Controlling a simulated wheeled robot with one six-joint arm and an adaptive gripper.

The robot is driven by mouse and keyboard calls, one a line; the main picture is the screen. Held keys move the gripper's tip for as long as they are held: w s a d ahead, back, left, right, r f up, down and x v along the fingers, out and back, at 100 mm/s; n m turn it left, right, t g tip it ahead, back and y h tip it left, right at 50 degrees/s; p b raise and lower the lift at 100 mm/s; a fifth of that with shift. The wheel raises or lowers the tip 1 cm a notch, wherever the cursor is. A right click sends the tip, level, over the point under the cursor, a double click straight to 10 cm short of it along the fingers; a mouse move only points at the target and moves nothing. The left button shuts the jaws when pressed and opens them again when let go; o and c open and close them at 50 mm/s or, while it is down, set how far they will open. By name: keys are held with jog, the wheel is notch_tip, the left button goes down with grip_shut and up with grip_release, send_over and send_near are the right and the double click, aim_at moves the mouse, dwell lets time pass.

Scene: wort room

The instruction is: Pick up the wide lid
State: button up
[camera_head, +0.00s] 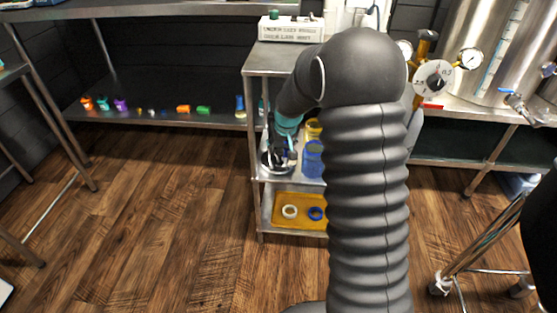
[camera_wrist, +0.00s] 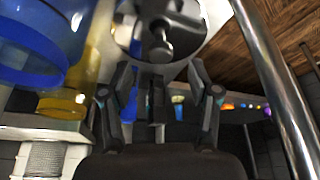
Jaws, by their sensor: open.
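The wide lid is a round grey metal disc with a knob; it shows at the top of the wrist view (camera_wrist: 190,42). In the head view a round, dark-rimmed shape on the middle shelf of the cart, partly behind my gripper, looks like the same lid (camera_head: 266,165). My gripper (camera_wrist: 160,72) is open and empty, its two fingers spread, with the lid's knob ahead between them. In the head view my gripper (camera_head: 283,150) is low over that shelf. Whether the fingers touch the lid is unclear.
Blue (camera_head: 313,160) and yellow (camera_head: 313,129) jars stand close beside my gripper on the steel cart. A yellow tray (camera_head: 283,222) with white and blue rings lies on the shelf below. A steel post (camera_wrist: 277,95) runs close at the wrist view's right.

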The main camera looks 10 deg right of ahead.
aim_at(279, 151)
jog(key=x, duration=0.5)
jog(key=shift+c, duration=0.3)
grip_shut()
